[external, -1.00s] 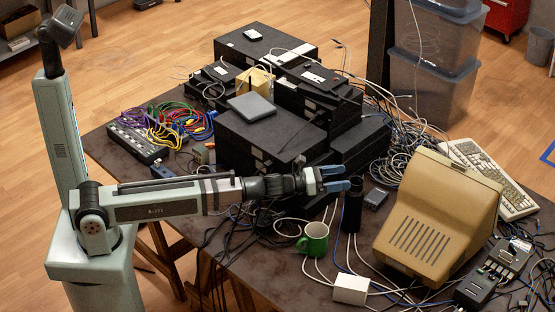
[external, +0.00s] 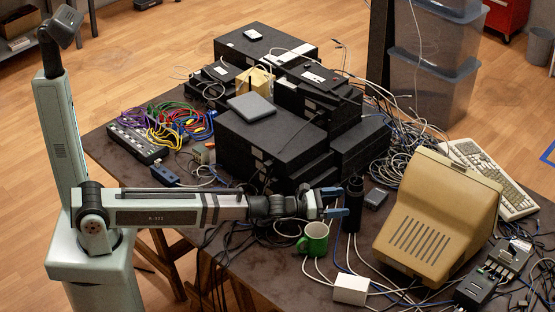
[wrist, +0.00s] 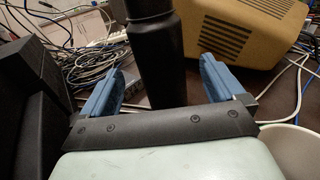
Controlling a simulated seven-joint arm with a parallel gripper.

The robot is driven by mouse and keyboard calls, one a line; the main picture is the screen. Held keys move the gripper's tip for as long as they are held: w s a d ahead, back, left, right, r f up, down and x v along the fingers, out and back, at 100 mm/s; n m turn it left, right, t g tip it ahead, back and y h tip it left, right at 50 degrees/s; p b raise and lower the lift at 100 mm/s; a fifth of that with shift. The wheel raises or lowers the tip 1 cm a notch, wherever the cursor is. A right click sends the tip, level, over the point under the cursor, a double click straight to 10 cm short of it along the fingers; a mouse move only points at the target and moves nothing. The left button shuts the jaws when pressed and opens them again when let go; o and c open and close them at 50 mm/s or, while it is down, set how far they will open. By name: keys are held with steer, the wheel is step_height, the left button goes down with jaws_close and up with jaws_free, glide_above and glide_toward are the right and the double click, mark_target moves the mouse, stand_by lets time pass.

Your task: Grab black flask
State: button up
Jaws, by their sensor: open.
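The black flask (external: 355,190) stands upright on the dark table, between the green mug and the beige monitor. My gripper (external: 343,200) is level with its upper part, coming from the left, with its blue fingertips close to the flask. In the wrist view the flask (wrist: 156,55) stands in line with the gap between my two open blue fingers (wrist: 160,75), with space on both sides. The fingers do not press on it. Its lower part is hidden behind my gripper's palm.
A green mug (external: 314,238) stands just in front of and below my gripper. The beige monitor (external: 430,225) is right of the flask. Black boxes (external: 265,140) are stacked behind. Loose cables and a white box (external: 350,289) lie around the flask's foot.

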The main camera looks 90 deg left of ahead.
mark_target(360, 201)
steer(key=shift+w+a+f, duration=0.1)
steer(key=shift+w+a, duration=0.05)
steer(key=shift+w, duration=1.1)
steer(key=shift+w+a+f, duration=0.1)
steer(key=shift+w, duration=1.2)
steer(key=shift+w+a+f, duration=0.1)
steer(key=shift+w+a, duration=0.05)
steer(key=shift+w, duration=1.1)
steer(key=shift+c, duration=0.3)
steer(key=c, duration=1.4)
steer(key=shift+c, duration=0.2)
steer(key=shift+r, duration=0.2)
